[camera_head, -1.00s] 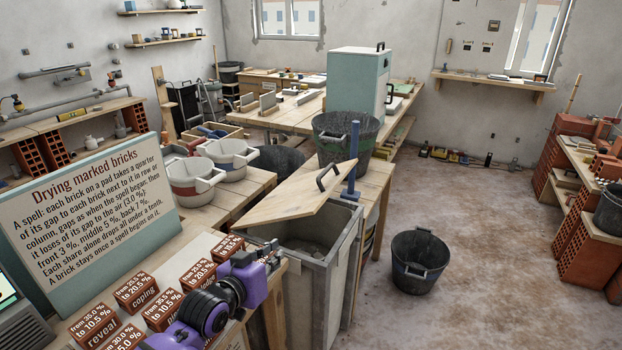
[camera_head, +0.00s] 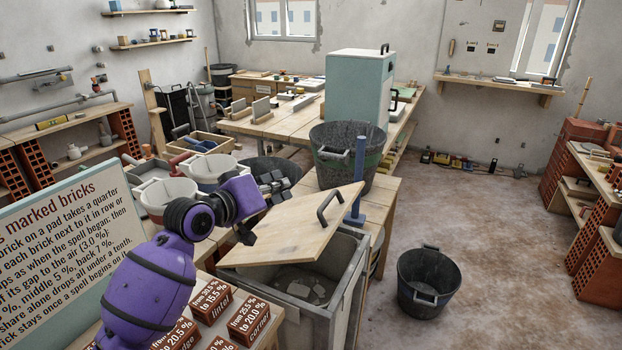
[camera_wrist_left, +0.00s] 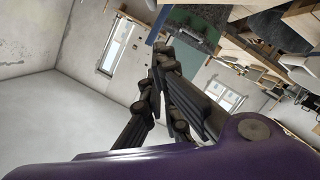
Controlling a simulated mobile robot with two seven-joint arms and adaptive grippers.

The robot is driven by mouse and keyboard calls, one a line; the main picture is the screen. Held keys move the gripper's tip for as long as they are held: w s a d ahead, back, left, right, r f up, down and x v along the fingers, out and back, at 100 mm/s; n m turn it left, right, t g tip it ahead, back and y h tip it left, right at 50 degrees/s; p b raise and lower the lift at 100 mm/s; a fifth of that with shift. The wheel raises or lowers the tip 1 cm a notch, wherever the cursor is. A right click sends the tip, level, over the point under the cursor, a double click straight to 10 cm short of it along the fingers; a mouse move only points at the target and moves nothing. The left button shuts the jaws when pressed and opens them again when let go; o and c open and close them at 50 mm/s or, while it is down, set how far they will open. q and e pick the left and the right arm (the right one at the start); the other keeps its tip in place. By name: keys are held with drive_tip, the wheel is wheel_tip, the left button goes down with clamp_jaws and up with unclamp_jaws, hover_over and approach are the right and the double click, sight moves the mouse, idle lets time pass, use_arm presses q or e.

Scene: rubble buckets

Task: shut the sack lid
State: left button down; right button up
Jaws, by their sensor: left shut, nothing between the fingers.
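The sack lid (camera_head: 290,230) is a pale wooden board with a black handle (camera_head: 329,208). It sits tilted over the grey rubble bin (camera_head: 325,322), and the front of the bin's mouth is open, showing grey rubble (camera_head: 305,285) inside. A blue post (camera_head: 358,180) stands by the lid's far right corner. My left gripper (camera_head: 278,183), on the purple arm, is shut and empty, above and left of the lid, apart from the handle. Its dark fingers also show close together in the left wrist view (camera_wrist_left: 160,82). My right gripper is not in view.
A black bucket (camera_head: 342,140) stands on the bench behind the lid, and pale buckets (camera_head: 165,200) stand behind my arm. Marked bricks (camera_head: 210,300) and a text board (camera_head: 60,260) are at front left. Another bucket (camera_head: 428,278) is on the floor, with clear floor to its right.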

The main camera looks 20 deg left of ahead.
use_arm(q)
drive_tip(key=w+d+f, duration=0.4)
drive_tip(key=w+d, duration=0.2)
drive_tip(key=w, duration=0.2)
drive_tip(key=shift+w+f, duration=0.25)
drive_tip(key=shift+f, duration=0.1)
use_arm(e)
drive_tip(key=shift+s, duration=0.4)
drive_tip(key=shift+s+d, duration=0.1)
